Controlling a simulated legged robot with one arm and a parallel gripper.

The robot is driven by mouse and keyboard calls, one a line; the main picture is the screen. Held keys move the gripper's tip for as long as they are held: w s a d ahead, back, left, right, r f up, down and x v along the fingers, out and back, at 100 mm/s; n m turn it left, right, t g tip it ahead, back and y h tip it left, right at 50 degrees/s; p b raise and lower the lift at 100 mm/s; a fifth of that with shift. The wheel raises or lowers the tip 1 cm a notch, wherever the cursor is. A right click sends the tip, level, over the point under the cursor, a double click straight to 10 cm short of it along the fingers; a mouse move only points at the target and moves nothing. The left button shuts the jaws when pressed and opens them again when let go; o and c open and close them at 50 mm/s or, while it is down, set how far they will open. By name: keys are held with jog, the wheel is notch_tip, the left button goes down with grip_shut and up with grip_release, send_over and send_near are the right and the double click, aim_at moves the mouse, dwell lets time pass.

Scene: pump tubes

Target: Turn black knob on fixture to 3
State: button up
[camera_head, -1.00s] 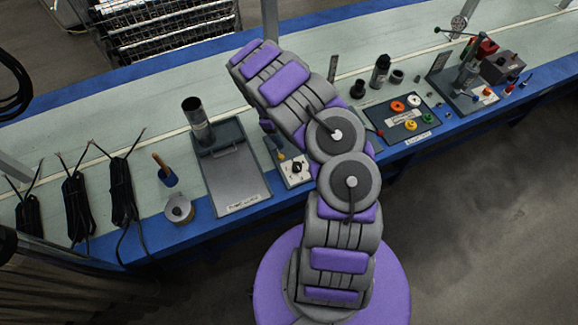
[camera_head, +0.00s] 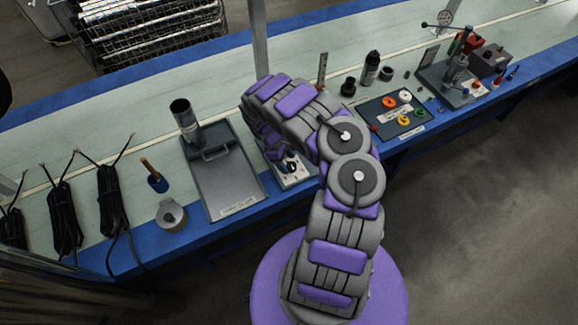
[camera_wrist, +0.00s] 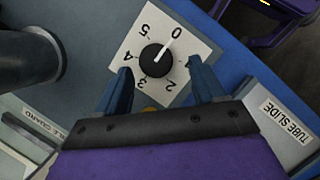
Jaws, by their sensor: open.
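The black knob (camera_wrist: 155,57) sits on a white dial plate (camera_wrist: 205,45) printed with numbers 0 to 5. Its white pointer line is toward the 0, at the upper right in the wrist view. The 3 is at the lower left of the knob. My gripper (camera_wrist: 158,68) is open, with its blue fingers pointing at the dial, one on each side of the knob's near side; I cannot tell whether they touch it. In the head view, the fixture (camera_head: 298,179) shows partly below my gripper (camera_head: 287,165), and my arm hides the rest.
A grey tray (camera_head: 232,190) with an upright dark tube (camera_head: 185,120) stands left of the fixture. A dark panel with coloured rings (camera_head: 378,126) lies to the right. A yellow part (camera_wrist: 150,108) shows between my fingers, partly hidden. Black cables (camera_head: 110,200) lie at the left.

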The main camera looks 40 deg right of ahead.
aim_at(291, 164)
jog(key=shift+x, duration=1.05)
jog(key=shift+s+d+f+b, duration=0.1)
jog(key=shift+d+f+b, duration=0.2)
jog(key=shift+d, duration=0.25)
jog(key=shift+a, duration=0.1)
jog(key=shift+c, duration=0.2)
jog(key=shift+a+r, duration=0.1)
jog(key=shift+a, duration=0.1)
jog(key=c, duration=0.3)
jog(key=shift+d, duration=0.1)
jog(key=c, duration=0.7)
jog(key=shift+m, duration=0.4)
